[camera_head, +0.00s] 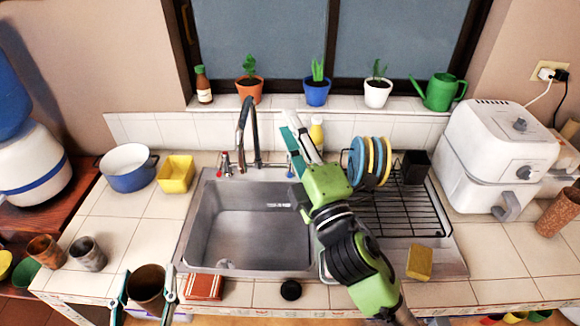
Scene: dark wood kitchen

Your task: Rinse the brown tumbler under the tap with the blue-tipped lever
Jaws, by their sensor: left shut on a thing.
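The brown tumbler (147,282) is at the lower left, in front of the counter's front edge. My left gripper (146,296) is shut on it, one finger on each side, and its dark open mouth faces up. The tap (246,112) has a dark curved spout over the back of the steel sink (245,225). The blue-tipped lever (290,166) stands right of the spout; a red-tipped lever (226,160) stands to the left. My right gripper (298,132) reaches past the sink's right side, near the blue-tipped lever. I cannot tell whether it touches it or is open.
Two other cups, brown (46,250) and grey-brown (88,254), stand at the left. A blue pot (128,170) and yellow container (175,174) are behind. A dish rack (400,215) with plates is right of the sink. A brick-red block (203,287) and black disc (291,290) lie at the front edge.

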